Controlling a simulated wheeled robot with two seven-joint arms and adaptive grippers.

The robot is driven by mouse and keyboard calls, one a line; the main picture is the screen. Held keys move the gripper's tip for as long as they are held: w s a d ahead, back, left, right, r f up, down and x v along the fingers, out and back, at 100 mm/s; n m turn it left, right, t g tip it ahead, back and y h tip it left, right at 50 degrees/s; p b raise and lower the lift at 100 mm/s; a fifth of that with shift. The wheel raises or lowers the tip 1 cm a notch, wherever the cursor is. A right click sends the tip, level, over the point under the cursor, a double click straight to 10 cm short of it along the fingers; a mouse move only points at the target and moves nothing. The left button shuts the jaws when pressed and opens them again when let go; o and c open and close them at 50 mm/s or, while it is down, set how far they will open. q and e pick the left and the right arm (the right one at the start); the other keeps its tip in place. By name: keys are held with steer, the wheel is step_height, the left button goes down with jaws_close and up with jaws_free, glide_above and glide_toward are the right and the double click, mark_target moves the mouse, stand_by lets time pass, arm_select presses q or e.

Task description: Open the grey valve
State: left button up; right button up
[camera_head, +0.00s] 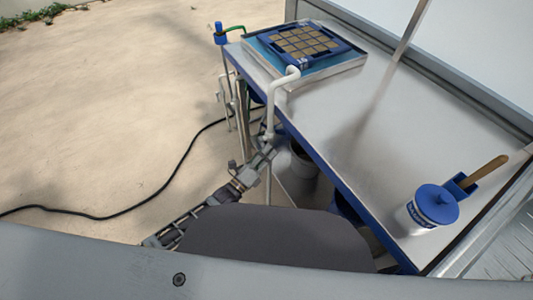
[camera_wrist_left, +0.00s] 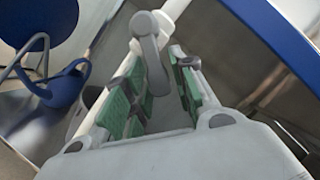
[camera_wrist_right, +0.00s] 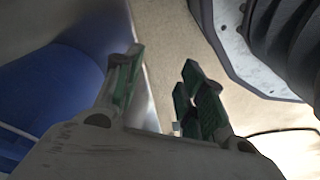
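The grey valve handle (camera_wrist_left: 151,58) shows in the left wrist view, on a white pipe (camera_wrist_left: 174,8). My left gripper (camera_wrist_left: 156,70) has its green-padded fingers apart, with the handle reaching down between them. A gap shows beside the handle, and contact with the pads cannot be made out. In the head view, my left gripper (camera_head: 266,150) is at the lower part of the white pipe (camera_head: 270,108), beside the table's left edge; the valve is too small to tell there. My right gripper (camera_wrist_right: 160,68) is open and empty, and only its wrist view shows it.
The metal table (camera_head: 345,130) has a blue edge. A seed tray (camera_head: 304,42) lies at its far end, and a blue-lidded container (camera_head: 434,208) with a wooden-handled tool (camera_head: 486,169) stands at its near end. A black cable (camera_head: 150,190) crosses the floor.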

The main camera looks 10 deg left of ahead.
arm_select(q)
jaws_close()
steer(key=shift+f, duration=0.1)
steer(key=shift+w+a+f+m+h+b, duration=0.15)
steer(key=shift+m+h+b, duration=0.2)
steer(key=shift+m, duration=0.25)
steer(key=shift+w+a+f+m+h+b, duration=0.15)
steer(key=shift+m+h+b, duration=0.15)
steer(key=shift+m, duration=0.2)
steer(key=shift+w+d+f+m+h+b, duration=0.1)
steer(key=shift+m+h+b, duration=0.05)
steer(key=shift+m+b, duration=0.3)
steer(key=shift+w+a+f+m+g+h+b, duration=0.15)
steer(key=shift+m+h+b, duration=0.15)
steer(key=shift+m+b, duration=0.3)
steer(key=shift+w+a+f+m+g+h+b, duration=0.1)
steer(key=shift+w+a+m+g+h+b, duration=0.2)
steer(key=shift+m, duration=0.55)
steer(key=shift+f+m+g+h+b, duration=0.1)
steer(key=shift+m+h+b, duration=0.2)
steer(key=shift+m+b, duration=0.35)
arm_select(e)
steer(key=w+a+r, duration=0.1)
steer(key=a+r, duration=0.2)
steer(key=r, duration=0.9)
steer(key=shift+w+r+y, duration=0.2)
steer(key=shift+w+y, duration=0.2)
